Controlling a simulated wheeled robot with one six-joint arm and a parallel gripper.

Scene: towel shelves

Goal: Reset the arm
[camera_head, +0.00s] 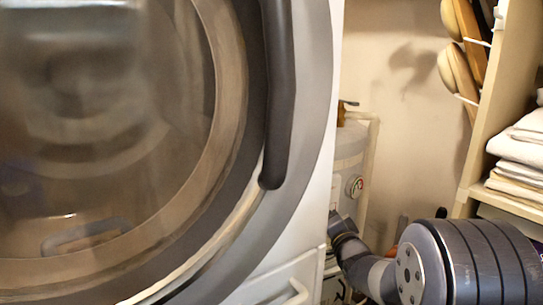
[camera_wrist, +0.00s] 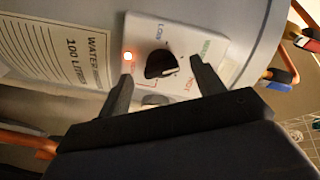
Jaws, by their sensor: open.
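My arm (camera_head: 440,265) reaches in from the lower right in the head view. My gripper (camera_head: 338,222) is small there, low in front of the grey water heater. In the wrist view my gripper (camera_wrist: 160,68) is open, its two dark fingers apart. A black knob (camera_wrist: 160,64) on the heater's white control panel (camera_wrist: 180,30) shows between the fingertips. I cannot tell whether the fingers touch it. A lit orange-red lamp (camera_wrist: 128,56) is beside the left fingertip. No object is held.
A large washing machine with a round glass door (camera_head: 110,130) fills the left of the head view. The water heater (camera_head: 346,145) stands behind it in a narrow gap. Shelves (camera_head: 485,135) with folded towels (camera_head: 518,155) are at the right. Pipes (camera_wrist: 285,50) run beside the heater.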

